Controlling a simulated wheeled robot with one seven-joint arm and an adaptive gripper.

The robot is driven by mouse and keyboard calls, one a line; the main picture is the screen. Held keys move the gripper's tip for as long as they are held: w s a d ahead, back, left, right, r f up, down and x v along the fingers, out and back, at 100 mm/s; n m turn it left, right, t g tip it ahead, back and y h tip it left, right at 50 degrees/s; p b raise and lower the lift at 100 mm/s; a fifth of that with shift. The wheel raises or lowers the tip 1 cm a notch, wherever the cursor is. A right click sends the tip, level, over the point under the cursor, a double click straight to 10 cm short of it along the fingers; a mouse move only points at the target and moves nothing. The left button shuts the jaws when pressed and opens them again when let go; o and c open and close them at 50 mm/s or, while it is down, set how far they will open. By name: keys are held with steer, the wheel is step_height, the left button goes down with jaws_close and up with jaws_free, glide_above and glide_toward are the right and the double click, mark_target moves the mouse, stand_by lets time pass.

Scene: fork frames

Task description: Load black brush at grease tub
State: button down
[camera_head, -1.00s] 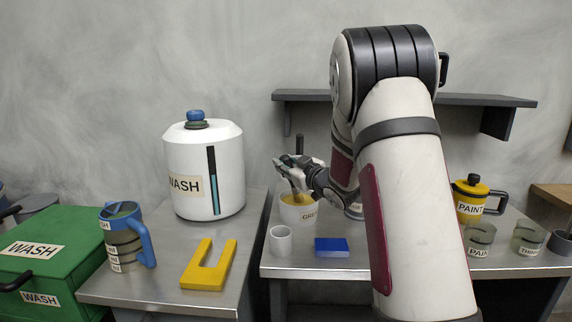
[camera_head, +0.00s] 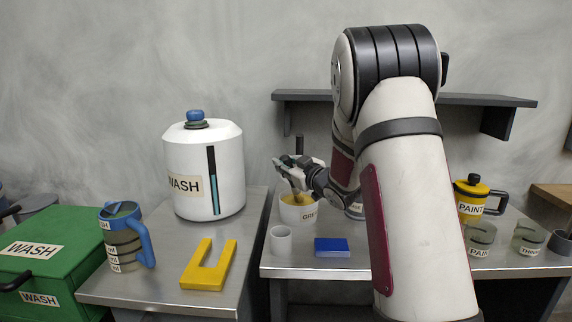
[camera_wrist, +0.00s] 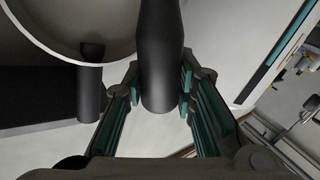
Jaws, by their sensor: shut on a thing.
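The grease tub (camera_head: 298,214) is a white round container on the right steel table, with yellowish grease showing at its top. My gripper (camera_head: 290,165) is just above the tub, shut on the black brush. The dark handle of the black brush (camera_head: 299,144) stands upright out of the top of the gripper. A brownish lower part shows below the gripper, at the tub's mouth. Whether its tip touches the grease cannot be told. In the wrist view the black handle (camera_wrist: 160,60) lies between my gripper's teal-padded fingers (camera_wrist: 160,100).
A small white cup (camera_head: 281,240) and a blue block (camera_head: 332,247) stand in front of the tub. A WASH tank (camera_head: 228,170), a yellow U-shaped piece (camera_head: 205,275) and a blue-handled mug (camera_head: 124,245) are left. A yellow PAINT pot (camera_head: 470,190) is right. A shelf (camera_head: 480,99) hangs behind.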

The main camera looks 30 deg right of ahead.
steer(key=shift+f, duration=0.2)
steer(key=shift+r+p, duration=2.2)
steer(key=shift+r, duration=1.5)
